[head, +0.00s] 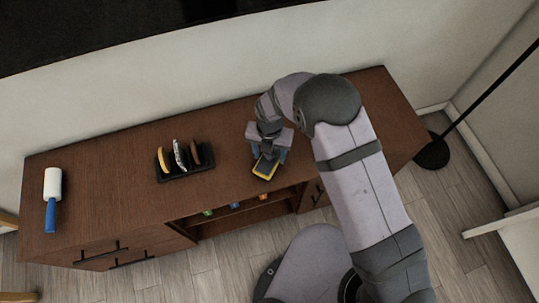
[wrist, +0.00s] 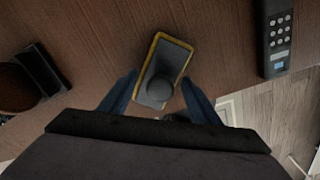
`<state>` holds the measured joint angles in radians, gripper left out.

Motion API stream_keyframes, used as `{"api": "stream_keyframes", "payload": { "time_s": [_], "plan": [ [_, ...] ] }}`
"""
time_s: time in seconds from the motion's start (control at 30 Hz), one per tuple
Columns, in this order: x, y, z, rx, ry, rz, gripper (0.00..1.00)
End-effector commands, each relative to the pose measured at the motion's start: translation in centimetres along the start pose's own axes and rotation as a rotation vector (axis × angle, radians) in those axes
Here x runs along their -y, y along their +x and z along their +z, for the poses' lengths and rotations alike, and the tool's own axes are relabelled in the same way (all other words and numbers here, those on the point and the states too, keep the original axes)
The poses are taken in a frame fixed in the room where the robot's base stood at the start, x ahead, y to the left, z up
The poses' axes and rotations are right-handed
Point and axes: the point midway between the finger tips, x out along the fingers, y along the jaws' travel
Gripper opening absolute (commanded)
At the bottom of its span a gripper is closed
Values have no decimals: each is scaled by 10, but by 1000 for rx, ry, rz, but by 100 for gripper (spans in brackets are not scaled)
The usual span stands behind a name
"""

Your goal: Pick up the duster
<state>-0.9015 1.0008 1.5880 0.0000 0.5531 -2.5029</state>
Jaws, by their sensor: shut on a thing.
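The duster is a grey block with a yellow edge and a dark round knob. In the head view the duster (head: 265,169) shows just below my gripper (head: 268,154), over the front part of the brown cabinet top. In the wrist view the duster (wrist: 174,53) lies between the two blue fingers of my gripper (wrist: 160,82), and the dark knob is toward the fingers. My gripper is shut on the duster. I cannot tell whether the duster touches the wood or is slightly above it. My gripper hides part of it in the head view.
A black rack (head: 188,171) with several upright items stands left of my gripper on the cabinet (head: 110,170). A white roller with a blue handle (head: 52,200) lies at the far left. A dark keypad device (wrist: 275,38) shows right in the wrist view. A wall runs behind.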

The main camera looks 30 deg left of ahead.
Motion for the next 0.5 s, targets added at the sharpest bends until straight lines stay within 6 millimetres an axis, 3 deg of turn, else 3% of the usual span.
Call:
{"api": "stream_keyframes", "payload": {
  "time_s": [0.5],
  "plan": [
    [-1,-74,1,4,0,3,22]
  ]
}}
